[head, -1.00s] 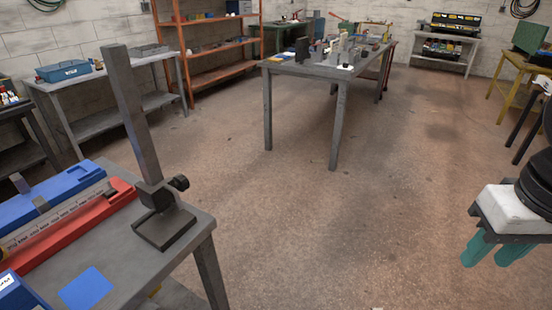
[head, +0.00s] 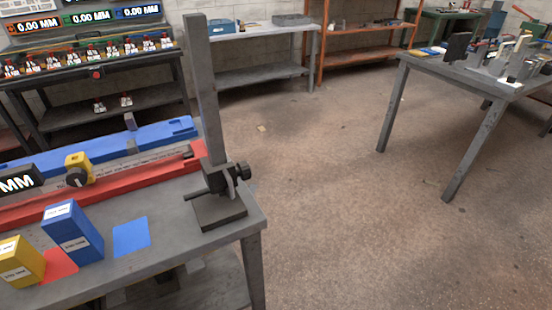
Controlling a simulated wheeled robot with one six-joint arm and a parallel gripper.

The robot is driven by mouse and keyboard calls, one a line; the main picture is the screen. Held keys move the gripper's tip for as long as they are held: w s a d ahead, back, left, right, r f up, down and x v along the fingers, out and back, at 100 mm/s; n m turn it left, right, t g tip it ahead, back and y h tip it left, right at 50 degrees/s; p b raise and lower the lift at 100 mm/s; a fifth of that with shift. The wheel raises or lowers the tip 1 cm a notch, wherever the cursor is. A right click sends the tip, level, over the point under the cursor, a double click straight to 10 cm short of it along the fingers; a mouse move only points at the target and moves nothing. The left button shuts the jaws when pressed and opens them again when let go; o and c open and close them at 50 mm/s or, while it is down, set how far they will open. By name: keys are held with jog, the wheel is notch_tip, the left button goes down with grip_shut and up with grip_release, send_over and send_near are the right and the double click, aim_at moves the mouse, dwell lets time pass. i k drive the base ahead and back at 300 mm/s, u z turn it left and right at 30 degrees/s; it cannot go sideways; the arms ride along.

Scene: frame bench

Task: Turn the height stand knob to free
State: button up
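The height stand (head: 206,95) is a tall grey upright post on a dark square base, at the right corner of the near grey bench. Its black knob (head: 243,171) sticks out to the right of the dark carriage (head: 216,178), low on the post. The knob's setting is too small to read. My gripper is not in the head view now, so nothing of it shows near the knob.
The near bench (head: 180,262) also holds a red rail (head: 120,187), a blue rail (head: 165,135), a blue box (head: 72,232) and a yellow box (head: 20,262). Open floor (head: 340,200) lies right of the stand. Another table (head: 440,78) stands at the right.

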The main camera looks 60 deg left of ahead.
aim_at(243, 171)
jog(key=i, duration=2.35)
jog(key=u, duration=3.8)
jog(key=k, duration=1.3)
jog(key=u, duration=0.75)
jog(key=i, duration=1.2)
jog(key=z, duration=0.1)
